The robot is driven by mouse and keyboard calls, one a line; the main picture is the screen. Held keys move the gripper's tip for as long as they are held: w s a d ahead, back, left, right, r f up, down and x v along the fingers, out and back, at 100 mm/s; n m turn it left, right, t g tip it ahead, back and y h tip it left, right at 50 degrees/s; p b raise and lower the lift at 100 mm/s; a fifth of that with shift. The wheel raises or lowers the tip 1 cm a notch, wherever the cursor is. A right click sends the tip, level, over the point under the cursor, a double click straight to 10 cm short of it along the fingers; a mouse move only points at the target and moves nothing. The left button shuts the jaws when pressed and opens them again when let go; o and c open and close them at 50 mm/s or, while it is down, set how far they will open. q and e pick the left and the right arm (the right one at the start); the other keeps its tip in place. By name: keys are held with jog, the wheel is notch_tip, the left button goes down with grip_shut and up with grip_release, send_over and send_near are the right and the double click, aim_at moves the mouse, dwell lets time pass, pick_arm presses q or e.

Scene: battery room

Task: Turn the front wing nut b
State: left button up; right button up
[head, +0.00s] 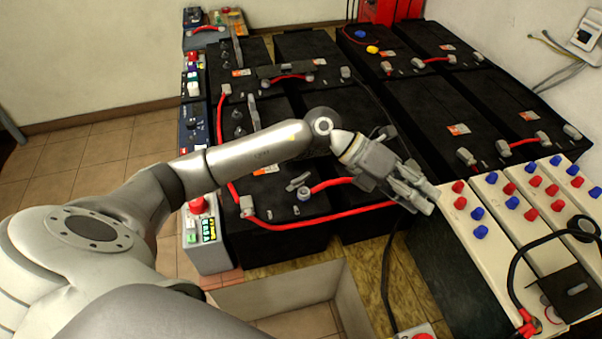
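A grey wing-shaped metal piece (298,182), which looks like a wing nut, sits on the front black battery, beside a terminal with a red cable. Similar upright grey pieces stand on the batteries behind, one in the middle (253,112) and one at the back (238,50). I see no letter marking any of them. My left gripper (428,199) is over the right part of the front batteries, to the right of the front piece and apart from it. Its fingers point right and down. The gap between them is unclear, and I see nothing held. My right gripper is out of view.
Several black batteries (425,108) with red cables fill the bench. Cream cells with red and blue caps (500,215) stand at right. A grey box with a red button (198,240) is at front left. An open recess (285,290) lies in front. My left arm crosses the left batteries.

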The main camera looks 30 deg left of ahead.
pick_arm(q)
jog(key=w+a+f+m+y, duration=0.15)
jog(key=a+f+y, duration=0.35)
jog(key=a, duration=0.5)
jog(key=n+g+y, duration=0.2)
jog(key=y, duration=0.6)
send_near(301, 177)
notch_tip(301, 177, down, 9)
jog(key=shift+a+r+p, duration=0.1)
jog(key=shift+a+p, duration=0.1)
jog(key=shift+p, duration=0.1)
grip_shut()
